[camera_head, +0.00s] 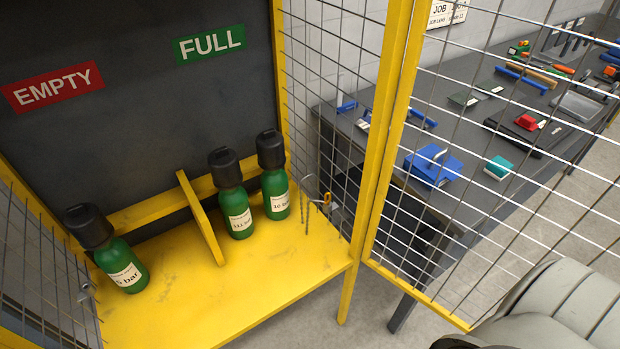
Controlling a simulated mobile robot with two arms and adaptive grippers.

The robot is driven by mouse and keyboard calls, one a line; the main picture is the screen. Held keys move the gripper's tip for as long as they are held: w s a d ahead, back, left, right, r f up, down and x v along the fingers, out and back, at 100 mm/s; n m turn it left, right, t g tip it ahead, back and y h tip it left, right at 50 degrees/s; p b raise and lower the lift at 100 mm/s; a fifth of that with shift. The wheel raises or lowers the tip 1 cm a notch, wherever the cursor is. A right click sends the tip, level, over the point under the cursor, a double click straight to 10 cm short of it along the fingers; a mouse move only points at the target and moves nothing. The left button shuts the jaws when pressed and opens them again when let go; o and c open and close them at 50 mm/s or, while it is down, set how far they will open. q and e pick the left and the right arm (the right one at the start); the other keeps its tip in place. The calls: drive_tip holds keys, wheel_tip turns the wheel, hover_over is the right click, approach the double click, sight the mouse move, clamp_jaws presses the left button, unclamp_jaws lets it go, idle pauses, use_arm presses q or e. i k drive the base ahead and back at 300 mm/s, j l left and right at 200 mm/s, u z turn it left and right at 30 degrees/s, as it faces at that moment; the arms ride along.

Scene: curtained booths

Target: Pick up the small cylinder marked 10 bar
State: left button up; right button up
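Three small green cylinders with black caps stand upright on the yellow shelf (200,308) of a mesh cage. The right cylinder (273,178), under the FULL sign, has a white label that seems to read 10 bar, its end turned out of sight. The middle cylinder (232,195) stands just left of it, with a label starting with 1 that I cannot read surely. The left cylinder (120,262) stands apart, under the EMPTY sign, its label ending in bar. Neither of my grippers is in view.
A yellow divider (201,220) separates the left cylinder from the other two. A yellow-framed mesh panel (455,150) stands right of the shelf, with a chain and latch (326,201) near the shelf's right edge. Behind it is a dark workbench (455,118) with tools.

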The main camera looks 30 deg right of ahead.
sight(274, 185)
drive_tip(key=k+l, duration=0.25)
drive_tip(key=l, duration=0.25)
drive_tip(key=k+l+u, duration=0.1)
drive_tip(key=k+l, duration=0.2)
drive_tip(key=l, duration=0.15)
drive_tip(key=k+l, duration=0.25)
drive_tip(key=l, duration=0.25)
